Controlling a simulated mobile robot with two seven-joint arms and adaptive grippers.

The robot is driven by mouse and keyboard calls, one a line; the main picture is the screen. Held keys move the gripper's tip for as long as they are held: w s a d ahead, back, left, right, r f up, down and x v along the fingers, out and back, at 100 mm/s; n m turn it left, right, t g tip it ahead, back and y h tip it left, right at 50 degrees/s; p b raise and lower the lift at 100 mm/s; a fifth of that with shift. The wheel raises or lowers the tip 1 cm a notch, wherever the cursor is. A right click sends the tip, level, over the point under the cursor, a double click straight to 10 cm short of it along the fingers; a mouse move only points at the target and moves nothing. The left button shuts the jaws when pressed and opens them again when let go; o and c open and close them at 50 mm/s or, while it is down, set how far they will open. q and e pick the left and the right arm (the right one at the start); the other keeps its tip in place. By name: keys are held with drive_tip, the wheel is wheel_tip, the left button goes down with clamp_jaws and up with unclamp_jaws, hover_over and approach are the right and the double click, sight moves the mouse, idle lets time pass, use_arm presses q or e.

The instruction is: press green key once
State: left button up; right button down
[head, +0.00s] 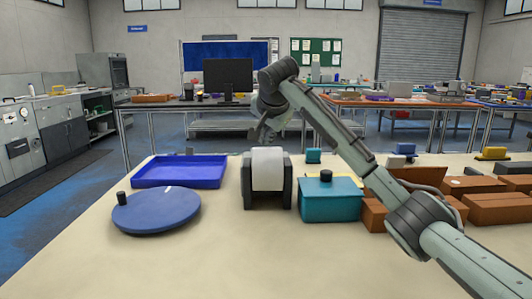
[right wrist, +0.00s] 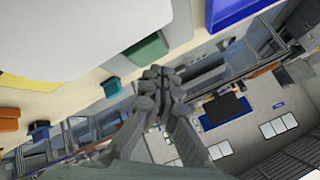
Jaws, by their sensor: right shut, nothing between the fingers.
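A green block (right wrist: 147,50), which looks like the green key, shows in the right wrist view beside a large white shape and a grey edge. I cannot make it out in the head view, where the white roll (head: 268,168) in its dark holder (head: 248,188) may hide it. My right gripper (head: 258,133) is above and behind the roll in the head view, shut and empty. In the right wrist view its fingertips (right wrist: 161,72) appear just beside the green block; I cannot tell whether they touch it. My left gripper is in neither view.
A blue tray (head: 180,171) and a round blue disc (head: 157,209) with a black knob stand left of the roll. A teal box (head: 329,202) and brown boxes (head: 497,208) stand to the right. A small teal block (head: 313,156) sits behind. The table's front is clear.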

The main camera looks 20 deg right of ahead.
drive_tip(key=shift+f, duration=0.15)
drive_tip(key=shift+f, duration=0.25)
drive_tip(key=shift+f, duration=0.8)
idle(1.0)
drive_tip(key=shift+r, duration=0.1)
drive_tip(key=shift+r+p, duration=0.65)
drive_tip(key=shift+r, duration=0.4)
drive_tip(key=shift+r, duration=2.55)
